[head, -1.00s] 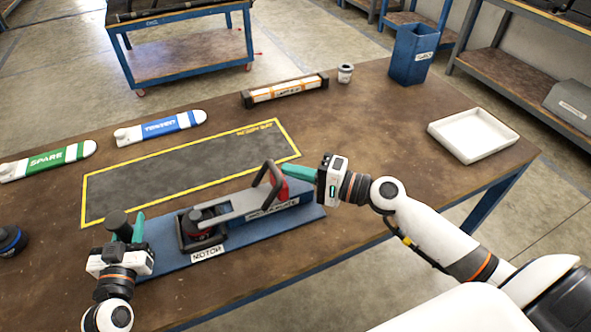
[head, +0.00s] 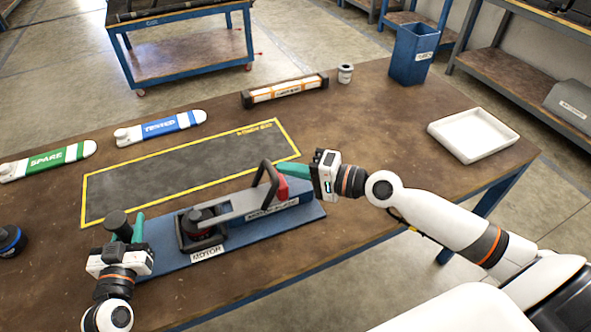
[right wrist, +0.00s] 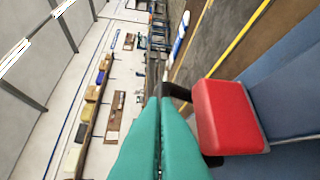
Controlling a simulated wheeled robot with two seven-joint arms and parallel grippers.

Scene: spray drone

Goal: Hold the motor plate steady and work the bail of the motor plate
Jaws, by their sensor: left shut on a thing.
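The blue motor plate (head: 168,245) lies on the bench, labelled MOTOR, with a dark motor (head: 203,220) in a frame on it. A grey arm leads from the motor to the bail (head: 262,180), a dark upright loop with a red pad (head: 282,186). My left gripper (head: 128,232) is shut on the dark post at the plate's left end; the grip is partly hidden. My right gripper (head: 281,168) is shut beside the bail's top. In the right wrist view its teal fingers (right wrist: 160,105) are together left of the red pad (right wrist: 228,115); contact is unclear.
A yellow-edged mat (head: 180,170) lies bare behind the plate. Green SPARE (head: 48,161) and blue TESTED (head: 160,128) pieces lie at left. A white tray (head: 473,135), blue bin (head: 411,55), small cup (head: 345,73) and long dark-ended box (head: 285,92) stand further off.

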